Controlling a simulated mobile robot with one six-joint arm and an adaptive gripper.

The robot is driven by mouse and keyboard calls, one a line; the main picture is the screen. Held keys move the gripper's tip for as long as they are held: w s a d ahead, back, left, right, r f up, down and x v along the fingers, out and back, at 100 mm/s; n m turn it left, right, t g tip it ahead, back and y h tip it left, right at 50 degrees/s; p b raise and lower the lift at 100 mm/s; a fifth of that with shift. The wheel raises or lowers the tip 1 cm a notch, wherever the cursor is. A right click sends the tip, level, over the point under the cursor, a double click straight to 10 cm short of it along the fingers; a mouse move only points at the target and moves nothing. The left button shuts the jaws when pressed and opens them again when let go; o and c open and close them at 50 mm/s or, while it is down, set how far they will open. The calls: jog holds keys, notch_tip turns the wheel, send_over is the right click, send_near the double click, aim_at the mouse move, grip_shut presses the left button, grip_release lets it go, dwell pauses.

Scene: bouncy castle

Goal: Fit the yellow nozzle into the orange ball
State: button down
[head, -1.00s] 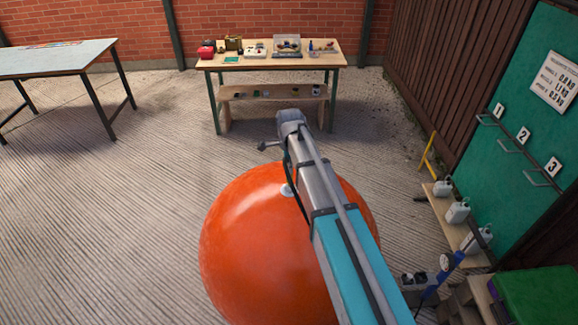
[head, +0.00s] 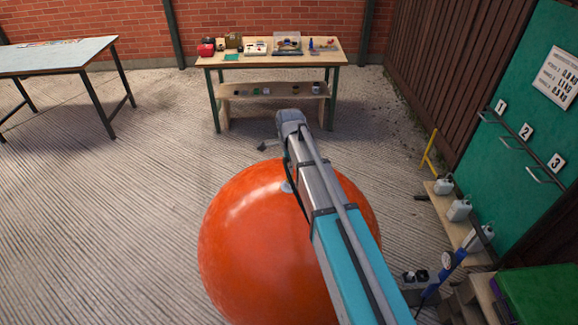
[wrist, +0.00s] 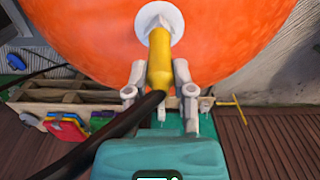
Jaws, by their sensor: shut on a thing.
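The large orange ball (head: 250,240) rests on the ground in the head view, and it fills the top of the wrist view (wrist: 90,35). Its round white valve (wrist: 175,22) faces my gripper and also shows in the head view (head: 287,187). My gripper (wrist: 158,72) is shut on the yellow nozzle (wrist: 160,62), with one finger on each side. The nozzle's tip overlaps the middle of the valve; I cannot tell how far it is in. A black hose (wrist: 120,128) runs from the nozzle's rear end. My arm hides the gripper in the head view.
A workbench (head: 275,62) with small items stands at the back, and a pale table (head: 55,58) at the left. A low shelf with jugs (head: 459,210) and a blue pump (head: 447,268) are at the right. The ground left of the ball is open.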

jog(key=shift+c, duration=2)
grip_release()
jog(key=shift+r, duration=0.1)
